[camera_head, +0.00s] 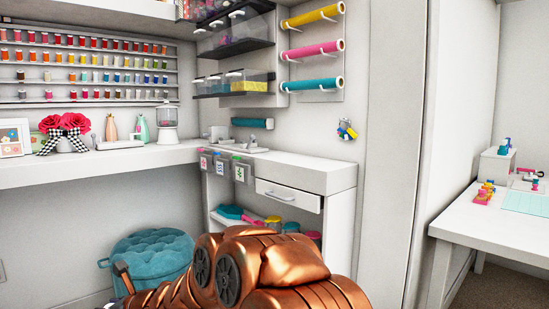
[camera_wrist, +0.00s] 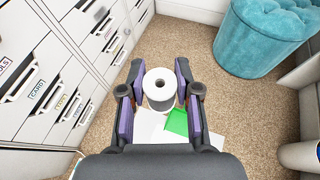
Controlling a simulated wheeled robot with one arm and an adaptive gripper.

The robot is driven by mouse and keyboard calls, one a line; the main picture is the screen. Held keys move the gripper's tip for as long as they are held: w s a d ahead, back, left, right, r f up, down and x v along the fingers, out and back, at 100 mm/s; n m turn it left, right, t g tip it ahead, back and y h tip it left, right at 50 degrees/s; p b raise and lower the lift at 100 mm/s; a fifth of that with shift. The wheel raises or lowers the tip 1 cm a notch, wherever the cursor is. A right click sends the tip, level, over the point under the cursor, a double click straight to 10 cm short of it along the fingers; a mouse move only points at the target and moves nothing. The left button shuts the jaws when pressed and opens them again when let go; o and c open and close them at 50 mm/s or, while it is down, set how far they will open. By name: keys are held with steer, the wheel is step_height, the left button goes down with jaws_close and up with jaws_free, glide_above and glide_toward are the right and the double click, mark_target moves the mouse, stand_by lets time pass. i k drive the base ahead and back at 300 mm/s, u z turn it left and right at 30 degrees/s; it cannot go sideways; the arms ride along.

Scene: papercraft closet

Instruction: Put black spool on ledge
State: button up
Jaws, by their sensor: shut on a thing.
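My gripper (camera_wrist: 158,97) is shut on a spool (camera_wrist: 161,91) in the wrist view. The spool has a pale, round top with a dark centre hole and a grey side, and stands between the two purple-padded fingers. Its lower part is partly hidden by the fingers. It is held above the carpet. In the head view my arm hides the gripper and spool. Narrow ledges (camera_head: 90,66) with rows of coloured thread spools run along the back left wall. A long white counter (camera_head: 100,163) lies below them. I cannot tell which of these is the named ledge.
A teal tufted stool (camera_head: 150,257) stands under the counter and shows in the wrist view (camera_wrist: 265,38). White labelled drawers (camera_wrist: 60,65) line the left there. White and green sheets (camera_wrist: 176,121) lie beneath the spool. A white cabinet (camera_head: 300,172) and a side table (camera_head: 490,235) stand right.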

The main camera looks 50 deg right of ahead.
mark_target(291, 160)
steer(key=z, duration=0.75)
steer(key=i, duration=0.55)
steer(key=u, duration=0.45)
